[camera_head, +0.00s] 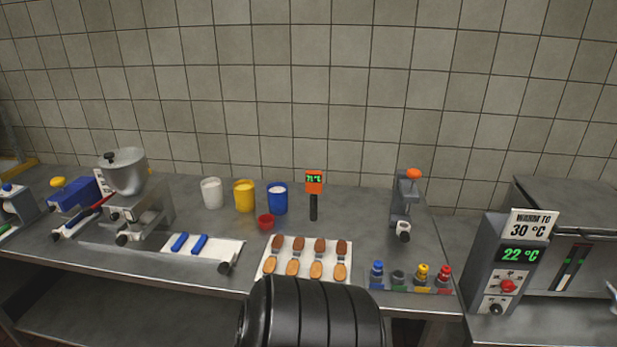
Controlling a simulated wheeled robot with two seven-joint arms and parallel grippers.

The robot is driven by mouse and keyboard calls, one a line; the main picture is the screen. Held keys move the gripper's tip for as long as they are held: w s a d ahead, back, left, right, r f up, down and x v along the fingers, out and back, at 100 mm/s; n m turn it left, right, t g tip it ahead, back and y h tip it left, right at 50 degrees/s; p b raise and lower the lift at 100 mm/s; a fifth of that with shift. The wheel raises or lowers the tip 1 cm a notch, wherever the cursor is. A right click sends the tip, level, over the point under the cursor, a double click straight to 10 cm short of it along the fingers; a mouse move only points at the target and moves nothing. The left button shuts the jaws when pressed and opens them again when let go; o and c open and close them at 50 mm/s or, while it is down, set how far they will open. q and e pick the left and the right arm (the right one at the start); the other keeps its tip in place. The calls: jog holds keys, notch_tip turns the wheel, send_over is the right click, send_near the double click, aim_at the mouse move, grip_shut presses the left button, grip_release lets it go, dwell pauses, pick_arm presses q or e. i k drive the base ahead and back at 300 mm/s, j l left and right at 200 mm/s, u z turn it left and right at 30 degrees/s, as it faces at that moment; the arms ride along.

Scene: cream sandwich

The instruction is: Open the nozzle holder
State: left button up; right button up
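A grey upright device with an orange knob on top (407,196) stands at the back right of the counter. A pale round end faces forward at its lower front. It may be the nozzle holder; I cannot tell whether it is open or closed. Several nozzle-like pieces with blue, grey, yellow and red parts stand in a row on a strip (411,289) at the counter's front right. Neither of my grippers is in view. A large black ribbed part, apparently mine, fills the bottom middle and hides part of the counter's front edge.
A white tray (262,272) holds brown and tan pieces. A metal bowl machine (125,172) is left; a 22 °C unit (505,265) is right.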

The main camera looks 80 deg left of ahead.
aim_at(123, 237)
jog(key=u, duration=3.65)
